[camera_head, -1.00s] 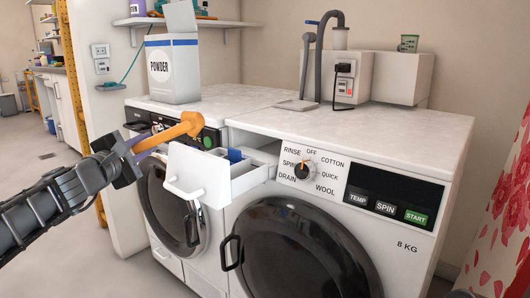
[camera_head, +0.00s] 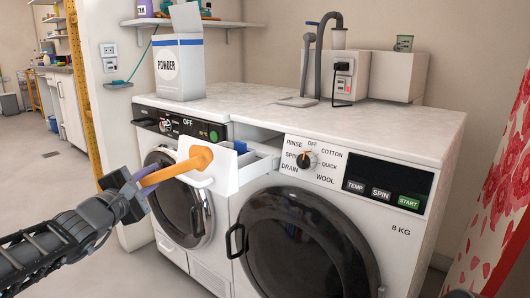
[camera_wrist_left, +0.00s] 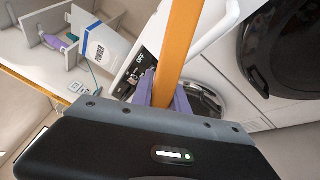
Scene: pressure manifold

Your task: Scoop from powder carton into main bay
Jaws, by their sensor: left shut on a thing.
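My left gripper (camera_head: 146,184) is shut on the handle of an orange scoop (camera_head: 186,164). In the left wrist view the purple fingers (camera_wrist_left: 165,97) clasp the orange handle (camera_wrist_left: 180,45). The scoop's head overlaps the upper left of the white front of the pulled-out detergent drawer (camera_head: 222,181); whether they touch, and what the scoop holds, I cannot tell. Compartments with a blue part (camera_head: 240,147) show behind the drawer front, partly hidden. The white powder carton (camera_head: 180,71) stands with its flap up on the left washer; it also shows in the left wrist view (camera_wrist_left: 105,46).
The right washer (camera_head: 300,160) has a dial and buttons on its panel. Grey hoses (camera_head: 327,50) and a boxed socket (camera_head: 343,75) stand at the back of its top. A shelf (camera_head: 195,22) hangs behind the carton.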

